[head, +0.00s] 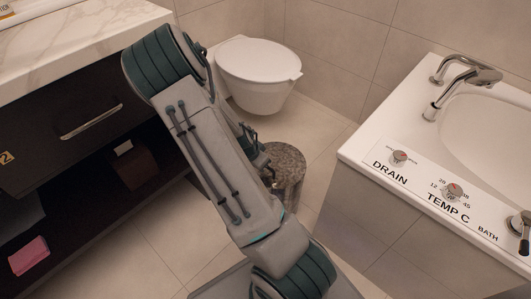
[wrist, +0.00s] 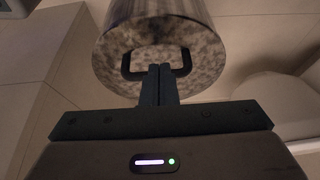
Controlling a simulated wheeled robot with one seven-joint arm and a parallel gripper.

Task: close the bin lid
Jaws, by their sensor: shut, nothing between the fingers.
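The bin (head: 289,184) is a round, mottled grey-brown cylinder on the floor, partly hidden behind my arm in the head view. In the wrist view its body (wrist: 140,12) fills the upper middle. Its mottled round lid (wrist: 117,68) carries a dark arched handle (wrist: 187,60). The lid appears to lie across the bin's mouth; I cannot tell whether a gap is left. My gripper (wrist: 160,68) is shut and empty, with its fingertips over the lid at the handle. I cannot tell whether they touch it. In the head view the fingertips are hidden.
A white toilet (head: 258,66) stands behind the bin. A bathtub (head: 357,147) with labelled knobs is on the right. A dark cabinet (head: 60,115) with a marble top is on the left.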

